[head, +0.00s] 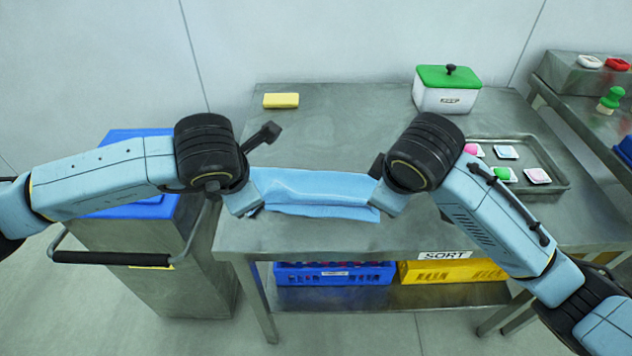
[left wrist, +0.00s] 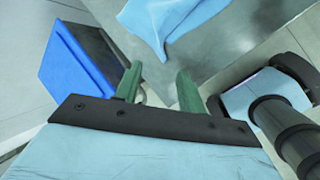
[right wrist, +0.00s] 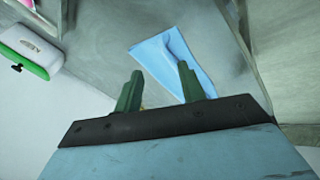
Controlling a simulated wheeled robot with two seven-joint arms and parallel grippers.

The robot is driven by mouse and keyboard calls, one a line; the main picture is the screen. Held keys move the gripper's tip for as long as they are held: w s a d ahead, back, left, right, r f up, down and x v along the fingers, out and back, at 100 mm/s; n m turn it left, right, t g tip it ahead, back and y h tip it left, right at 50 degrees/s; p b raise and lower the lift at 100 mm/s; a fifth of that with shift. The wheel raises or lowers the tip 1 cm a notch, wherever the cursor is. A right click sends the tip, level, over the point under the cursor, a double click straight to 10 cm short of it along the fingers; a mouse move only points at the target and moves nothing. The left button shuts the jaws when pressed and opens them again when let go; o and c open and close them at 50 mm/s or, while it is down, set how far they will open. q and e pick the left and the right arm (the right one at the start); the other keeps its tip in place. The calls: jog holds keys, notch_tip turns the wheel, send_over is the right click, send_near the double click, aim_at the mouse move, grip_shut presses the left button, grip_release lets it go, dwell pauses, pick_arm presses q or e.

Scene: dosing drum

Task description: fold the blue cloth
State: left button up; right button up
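The blue cloth (head: 320,194) lies on the metal table as a wide strip, with a crease along it and a second edge showing at the front. My left gripper (head: 243,196) is at its left end and my right gripper (head: 389,198) at its right end; their fingers are hidden in the head view. In the left wrist view, the left fingers (left wrist: 158,90) are apart and empty, with the cloth (left wrist: 165,25) beyond them. In the right wrist view, the right fingers (right wrist: 160,88) are apart, one overlapping the cloth (right wrist: 172,58); I cannot tell whether it touches.
A yellow sponge (head: 281,100) and a white box with green lid (head: 447,90) stand at the back. A tray (head: 545,160) with small items is at the right. A blue-topped bin (head: 135,205) stands left of the table. Blue and yellow crates are on the lower shelf.

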pick_arm(q)
jog(key=shift+s+r, duration=0.25)
pick_arm(e)
jog(key=shift+s+r, duration=0.25)
jog(key=shift+r, duration=0.05)
pick_arm(q)
jog(key=shift+c, duration=0.4)
pick_arm(e)
jog(key=shift+c, duration=0.4)
